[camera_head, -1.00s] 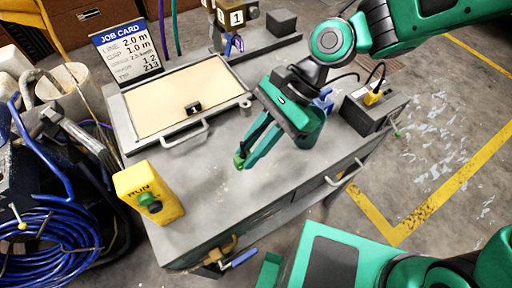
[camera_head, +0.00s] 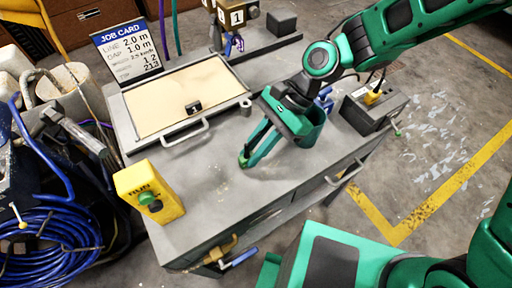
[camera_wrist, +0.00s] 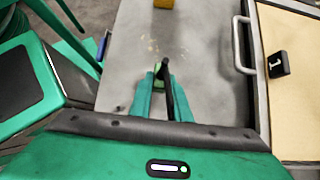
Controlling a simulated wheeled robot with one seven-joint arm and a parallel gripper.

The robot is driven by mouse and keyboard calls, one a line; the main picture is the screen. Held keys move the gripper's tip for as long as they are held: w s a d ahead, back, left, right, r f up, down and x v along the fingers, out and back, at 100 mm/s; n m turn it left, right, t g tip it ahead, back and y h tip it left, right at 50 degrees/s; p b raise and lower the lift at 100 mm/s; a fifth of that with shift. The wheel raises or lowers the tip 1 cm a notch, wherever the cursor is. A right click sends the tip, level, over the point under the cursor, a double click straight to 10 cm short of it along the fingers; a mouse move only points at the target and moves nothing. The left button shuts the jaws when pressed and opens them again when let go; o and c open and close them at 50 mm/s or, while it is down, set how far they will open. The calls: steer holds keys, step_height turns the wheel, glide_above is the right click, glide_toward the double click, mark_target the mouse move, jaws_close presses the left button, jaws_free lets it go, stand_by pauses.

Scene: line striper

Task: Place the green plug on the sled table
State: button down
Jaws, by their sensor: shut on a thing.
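My gripper (camera_head: 246,162) is shut on the small green plug (camera_head: 242,159), low over the grey sled table (camera_head: 215,190). Little of the plug shows in the head view. In the wrist view the plug (camera_wrist: 160,69) sits between the two fingertips, and a dark upright piece hides part of it. The bare tabletop (camera_wrist: 205,45) lies beneath and beyond the fingers. I cannot tell whether the plug touches the tabletop.
A yellow RUN box (camera_head: 148,192) with a green button stands at the table's front left. A cream panel (camera_head: 170,100) with a grey handle (camera_head: 185,133) lies behind. A grey box (camera_head: 372,105) stands at the right. Bare tabletop surrounds the gripper.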

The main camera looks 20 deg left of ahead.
steer(key=c, duration=1.7)
jaws_free()
steer(key=shift+f, duration=0.1)
steer(key=shift+o, duration=0.2)
steer(key=shift+w+r, duration=0.15)
steer(key=shift+r, duration=0.2)
steer(key=v, duration=1.1)
steer(key=shift+d+r, duration=0.2)
steer(key=shift+w, duration=0.1)
